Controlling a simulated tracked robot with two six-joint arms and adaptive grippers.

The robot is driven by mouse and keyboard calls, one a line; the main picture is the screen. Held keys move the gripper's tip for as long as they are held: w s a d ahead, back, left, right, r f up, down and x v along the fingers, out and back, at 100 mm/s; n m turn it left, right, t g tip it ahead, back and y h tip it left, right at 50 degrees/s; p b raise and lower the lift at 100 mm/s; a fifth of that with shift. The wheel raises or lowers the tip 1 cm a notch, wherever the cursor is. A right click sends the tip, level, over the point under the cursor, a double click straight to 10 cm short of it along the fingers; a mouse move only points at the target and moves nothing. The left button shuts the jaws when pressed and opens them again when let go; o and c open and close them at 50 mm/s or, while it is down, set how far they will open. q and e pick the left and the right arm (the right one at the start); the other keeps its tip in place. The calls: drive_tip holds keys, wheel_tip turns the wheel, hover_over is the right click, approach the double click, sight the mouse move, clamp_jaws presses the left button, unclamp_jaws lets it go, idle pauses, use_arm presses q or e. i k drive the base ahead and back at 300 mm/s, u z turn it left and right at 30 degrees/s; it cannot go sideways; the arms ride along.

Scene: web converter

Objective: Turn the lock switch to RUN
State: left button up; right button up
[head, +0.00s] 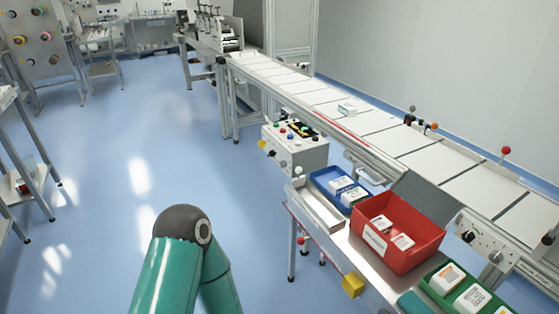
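A grey control box (305,152) with several coloured buttons stands beside the conveyor, near the middle of the view. A yellow part (262,144) and a dark knob (272,154) sit on its left side. A second control panel (485,243) with dark knobs is on the conveyor's side at the right. The lock switch and any RUN marking are too small to tell. A green arm of mine with a dark joint rises from the bottom edge. Neither of my grippers shows in the head view.

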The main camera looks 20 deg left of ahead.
sight(261, 144)
drive_tip(key=u, duration=0.65)
drive_tip(key=k, duration=0.7)
drive_tip(key=u, duration=0.95)
drive_tip(key=k, duration=0.6)
drive_tip(key=u, duration=0.75)
drive_tip(key=i, duration=2.45)
drive_tip(key=z, duration=0.4)
drive_tip(key=i, duration=1.3)
drive_tip(key=z, duration=1.3)
drive_tip(key=i, duration=1)
drive_tip(key=z, duration=0.65)
